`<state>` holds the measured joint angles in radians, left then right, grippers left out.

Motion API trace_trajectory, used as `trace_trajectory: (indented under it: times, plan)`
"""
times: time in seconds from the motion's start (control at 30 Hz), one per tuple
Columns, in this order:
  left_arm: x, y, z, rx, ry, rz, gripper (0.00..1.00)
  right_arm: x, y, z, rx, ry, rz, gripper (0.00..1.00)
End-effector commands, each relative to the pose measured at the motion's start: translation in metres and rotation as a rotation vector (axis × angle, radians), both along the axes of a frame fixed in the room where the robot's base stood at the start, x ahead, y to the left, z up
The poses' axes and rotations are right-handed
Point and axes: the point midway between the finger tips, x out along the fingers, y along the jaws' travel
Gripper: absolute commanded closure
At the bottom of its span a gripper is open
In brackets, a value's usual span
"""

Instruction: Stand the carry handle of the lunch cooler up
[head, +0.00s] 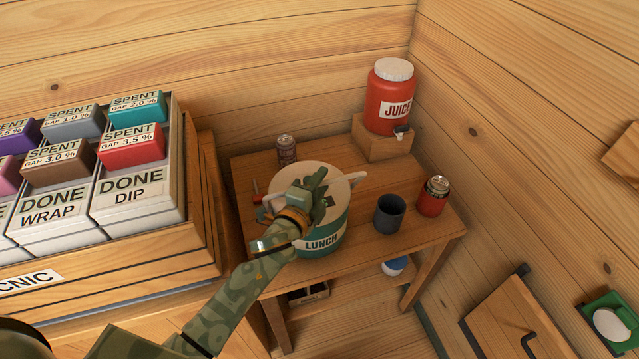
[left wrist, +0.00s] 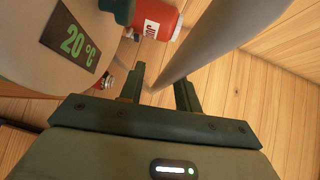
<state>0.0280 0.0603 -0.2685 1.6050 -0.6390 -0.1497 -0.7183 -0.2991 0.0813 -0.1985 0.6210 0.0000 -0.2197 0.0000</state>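The lunch cooler (head: 338,226) is a round teal tub with a pale lid and a LUNCH label, standing on the small table. Its grey-white carry handle (head: 357,178) shows past the lid's right side; the rest is largely behind my gripper. My left gripper (head: 318,184) is over the lid, its arm crossing the cooler's front left. In the left wrist view its fingers (left wrist: 160,84) are apart, and the handle (left wrist: 213,42) runs down toward the gap between them. Whether they touch it I cannot tell. A 20 °C display (left wrist: 76,42) shows there. My right gripper is not in view.
The wooden table (head: 375,255) also holds a dark mug (head: 389,214), a red can (head: 433,197), a purple can (head: 286,150) and a red juice jug (head: 388,100) on a block. Small items lie left of the cooler. A bin rack (head: 110,262) stands left.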

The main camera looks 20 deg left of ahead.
Motion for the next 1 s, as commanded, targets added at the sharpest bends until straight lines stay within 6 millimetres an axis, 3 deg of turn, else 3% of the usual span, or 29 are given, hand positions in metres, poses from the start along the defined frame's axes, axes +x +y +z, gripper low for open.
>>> trace_trajectory:
  times: [0.07, 0.2, 0.47, 0.83, 1.0]
  plan:
    - [0.0, 0.0, 0.0, 0.0, 0.0, 0.0, 0.67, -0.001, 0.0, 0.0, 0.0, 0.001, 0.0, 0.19]
    - [0.0, 0.0, 0.0, 0.0, 0.0, 0.0, 1.0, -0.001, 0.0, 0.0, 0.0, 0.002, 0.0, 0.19]
    - [0.002, 0.001, 0.006, -0.009, 0.014, -0.001, 1.0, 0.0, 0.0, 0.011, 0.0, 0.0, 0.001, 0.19]
    - [0.031, 0.022, 0.024, -0.133, 0.197, 0.001, 1.0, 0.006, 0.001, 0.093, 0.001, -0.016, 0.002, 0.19]
    - [0.052, 0.036, 0.017, -0.14, 0.202, 0.0, 1.0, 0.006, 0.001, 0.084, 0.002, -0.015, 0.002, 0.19]
